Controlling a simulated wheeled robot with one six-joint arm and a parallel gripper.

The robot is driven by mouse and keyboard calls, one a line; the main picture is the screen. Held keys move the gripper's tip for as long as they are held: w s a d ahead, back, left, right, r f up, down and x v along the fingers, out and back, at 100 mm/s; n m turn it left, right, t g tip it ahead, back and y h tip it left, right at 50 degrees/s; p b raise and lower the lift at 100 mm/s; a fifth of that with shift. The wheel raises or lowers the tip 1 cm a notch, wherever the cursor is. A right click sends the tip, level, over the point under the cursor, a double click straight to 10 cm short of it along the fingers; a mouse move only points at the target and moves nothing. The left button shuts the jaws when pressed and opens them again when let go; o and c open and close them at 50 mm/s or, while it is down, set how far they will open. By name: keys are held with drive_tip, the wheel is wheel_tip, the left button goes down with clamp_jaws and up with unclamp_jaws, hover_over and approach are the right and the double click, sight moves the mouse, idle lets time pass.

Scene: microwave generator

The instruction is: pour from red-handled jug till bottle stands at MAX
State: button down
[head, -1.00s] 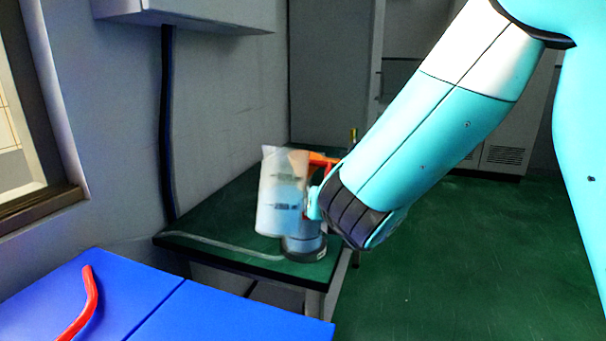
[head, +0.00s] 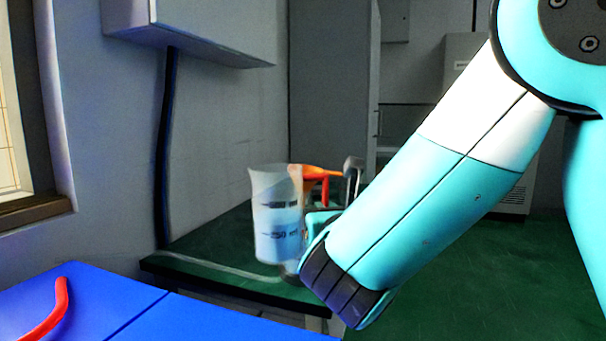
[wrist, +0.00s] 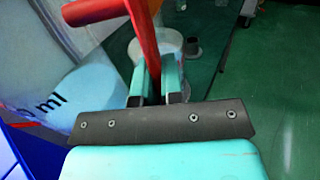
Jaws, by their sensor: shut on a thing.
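The red-handled jug (head: 276,222) is a translucent measuring jug with dark markings and bluish liquid in its lower part. It is close to upright in the head view. My gripper (head: 318,218) is shut on its handle (head: 322,171); the wrist view shows my fingers (wrist: 158,82) on either side of the red handle (wrist: 145,35). The jug (wrist: 65,80) fills the left of that view. A round pale vessel (wrist: 170,42), perhaps the bottle, stands beyond the fingers, mostly hidden. I cannot read its level or see a MAX mark, and no pouring stream shows.
A dark green table (head: 215,240) stands below the jug against the wall. A blue surface (head: 75,310) with a red curved object (head: 50,315) lies in the left foreground. A grey metal piece (head: 352,172) rises behind my gripper. Open green floor (head: 460,290) lies right.

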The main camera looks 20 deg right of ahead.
drive_tip(key=shift+r, duration=0.1)
wheel_tip(320, 180, up, 24)
drive_tip(key=p, duration=2.5)
drive_tip(key=shift+s, duration=0.1)
